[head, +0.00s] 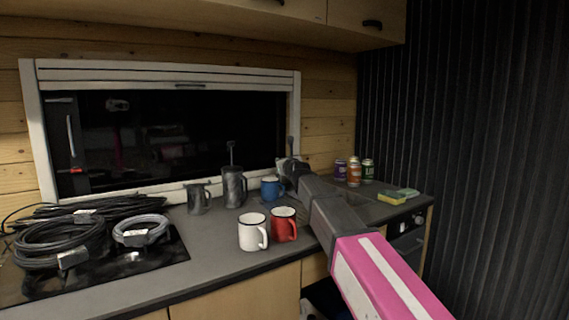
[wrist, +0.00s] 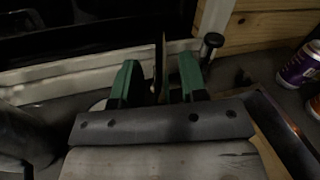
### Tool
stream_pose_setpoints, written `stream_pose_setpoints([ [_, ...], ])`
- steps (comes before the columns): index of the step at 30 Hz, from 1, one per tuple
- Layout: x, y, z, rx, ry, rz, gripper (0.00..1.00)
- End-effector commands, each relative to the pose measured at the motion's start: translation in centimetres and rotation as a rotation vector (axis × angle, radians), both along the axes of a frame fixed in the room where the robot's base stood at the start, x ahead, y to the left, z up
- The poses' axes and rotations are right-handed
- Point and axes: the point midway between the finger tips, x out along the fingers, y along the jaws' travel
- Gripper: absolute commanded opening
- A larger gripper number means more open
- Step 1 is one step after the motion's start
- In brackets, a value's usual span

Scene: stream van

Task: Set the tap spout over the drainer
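My gripper (wrist: 159,80) is at the back of the counter by the window frame, and its green fingers stand apart. A thin dark upright piece (wrist: 160,60), perhaps the tap spout, shows between the fingers with gaps visible on both sides. A dark knob-topped post (wrist: 210,46) stands just right of the fingers; a dark upright post (head: 290,146) also shows above my gripper in the head view. The sink edge (wrist: 268,108) shows at the right of the wrist view. My arm hides much of the sink area in the head view, and I cannot make out the drainer clearly.
White (head: 252,232), red (head: 283,225) and blue (head: 270,189) mugs stand left of my arm, near a dark jug (head: 199,198) and a lidded pot (head: 234,188). Cans (head: 354,172) and a sponge (head: 391,198) are to the right. Coiled cables (head: 60,243) cover the left end.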

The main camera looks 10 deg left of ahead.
Motion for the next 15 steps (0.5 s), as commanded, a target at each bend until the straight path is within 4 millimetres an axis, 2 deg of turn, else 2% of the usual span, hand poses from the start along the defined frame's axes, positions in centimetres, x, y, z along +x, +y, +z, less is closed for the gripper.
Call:
stream_pose_setpoints([
  [8,-0.1,-0.1,0.0,0.002,0.001,0.0,0.39],
  [15,-1.8,-1.1,-0.1,0.002,0.0,-0.001,0.39],
])
